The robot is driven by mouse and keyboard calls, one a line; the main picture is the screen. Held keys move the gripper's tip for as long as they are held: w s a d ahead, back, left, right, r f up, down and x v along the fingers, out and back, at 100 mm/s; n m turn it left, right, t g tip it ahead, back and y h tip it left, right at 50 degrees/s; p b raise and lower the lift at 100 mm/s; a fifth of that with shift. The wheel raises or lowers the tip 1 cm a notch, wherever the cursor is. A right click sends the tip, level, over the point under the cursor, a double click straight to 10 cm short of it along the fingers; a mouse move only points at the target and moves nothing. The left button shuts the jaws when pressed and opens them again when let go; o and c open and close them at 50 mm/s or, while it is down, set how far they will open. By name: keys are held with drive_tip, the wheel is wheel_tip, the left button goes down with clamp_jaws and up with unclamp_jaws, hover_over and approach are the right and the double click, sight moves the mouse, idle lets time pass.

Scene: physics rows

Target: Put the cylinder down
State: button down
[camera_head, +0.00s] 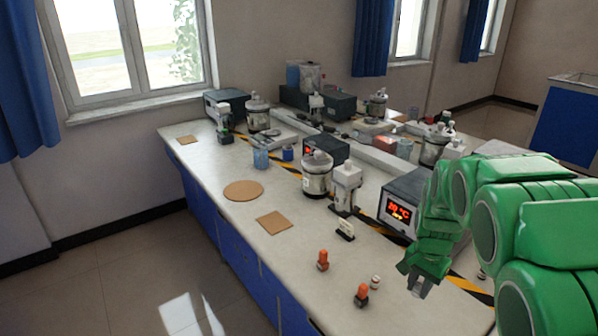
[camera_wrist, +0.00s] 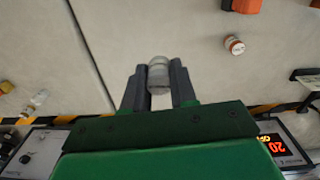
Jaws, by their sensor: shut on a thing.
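The cylinder (camera_wrist: 158,74), small and whitish-grey, sits between the two dark fingers of my gripper (camera_wrist: 159,88) in the wrist view. My gripper is shut on it, with the cylinder's end showing between the fingertips. In the head view my green arm comes in from the right, and my gripper (camera_head: 420,284) points down over the front right part of the white bench (camera_head: 330,285). There the cylinder is small and mostly hidden by the fingers. I cannot tell how far its lower end is from the bench top.
Brown mats (camera_head: 243,190) (camera_head: 273,223) lie further left.

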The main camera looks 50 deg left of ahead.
drive_tip(key=s+a, duration=0.4)
drive_tip(key=a, duration=1.1)
hover_over(353, 263)
drive_tip(key=shift+n, duration=0.4)
drive_tip(key=shift+s+d+f, duration=0.1)
drive_tip(key=shift+f, duration=2.05)
drive_tip(key=shift+s+d+f, duration=0.1)
drive_tip(key=shift+f, duration=2.05)
drive_tip(key=shift+w+a+f, duration=0.1)
drive_tip(key=shift+w+f, duration=0.05)
drive_tip(key=shift+a+f, duration=0.1)
drive_tip(key=shift+f, duration=0.15)
drive_tip(key=shift+w+f, duration=0.1)
drive_tip(key=shift+f, duration=1.35)
drive_tip(key=c, duration=0.9)
unclamp_jaws()
drive_tip(key=shift+f, duration=0.1)
